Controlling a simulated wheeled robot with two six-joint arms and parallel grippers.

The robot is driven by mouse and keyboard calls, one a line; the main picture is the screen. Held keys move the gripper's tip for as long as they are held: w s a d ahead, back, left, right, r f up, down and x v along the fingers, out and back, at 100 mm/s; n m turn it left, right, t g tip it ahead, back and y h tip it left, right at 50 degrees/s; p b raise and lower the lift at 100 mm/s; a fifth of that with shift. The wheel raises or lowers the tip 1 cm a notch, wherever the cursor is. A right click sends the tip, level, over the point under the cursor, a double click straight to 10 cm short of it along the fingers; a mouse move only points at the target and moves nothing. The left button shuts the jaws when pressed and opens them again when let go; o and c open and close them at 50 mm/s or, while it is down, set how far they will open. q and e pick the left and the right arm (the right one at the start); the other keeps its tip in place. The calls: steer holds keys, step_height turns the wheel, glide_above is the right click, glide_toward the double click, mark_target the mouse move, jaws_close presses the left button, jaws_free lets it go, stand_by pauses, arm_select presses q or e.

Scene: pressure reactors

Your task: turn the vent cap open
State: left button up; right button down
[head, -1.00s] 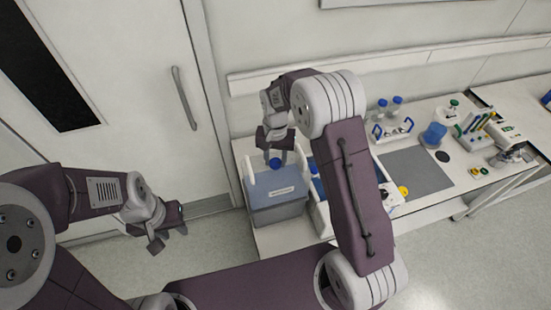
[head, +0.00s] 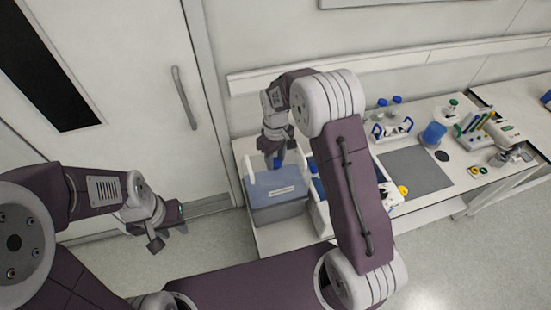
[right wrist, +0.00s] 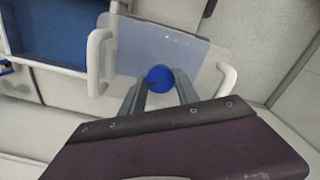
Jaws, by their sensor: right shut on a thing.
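The blue vent cap (right wrist: 160,78) sits on top of the lidded reactor box (head: 277,207), which has a blue-grey body, a pale translucent top and white side handles. My right gripper (right wrist: 161,88) points down at the cap and is shut on it, with one finger on each side in the right wrist view. In the head view my right gripper (head: 275,157) partly hides the cap. My left gripper (head: 168,235) is far to the left, near the door, with its fingers apart and nothing between them.
A white-edged tray with a blue inside (right wrist: 50,30) stands beside the reactor box. Further right on the bench are a rack with blue-capped bottles (head: 392,130), a grey mat (head: 415,170) and a blue beaker (head: 434,133). Floor is clear left of the bench.

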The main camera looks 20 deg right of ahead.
mark_target(276, 162)
steer(key=shift+n, duration=1.1)
steer(key=c, duration=0.9)
jaws_free()
step_height(276, 162, up, 8)
steer(key=shift+r+b, duration=0.15)
steer(key=shift+b, duration=1.05)
steer(key=shift+r, duration=0.45)
steer(key=shift+f, duration=0.15)
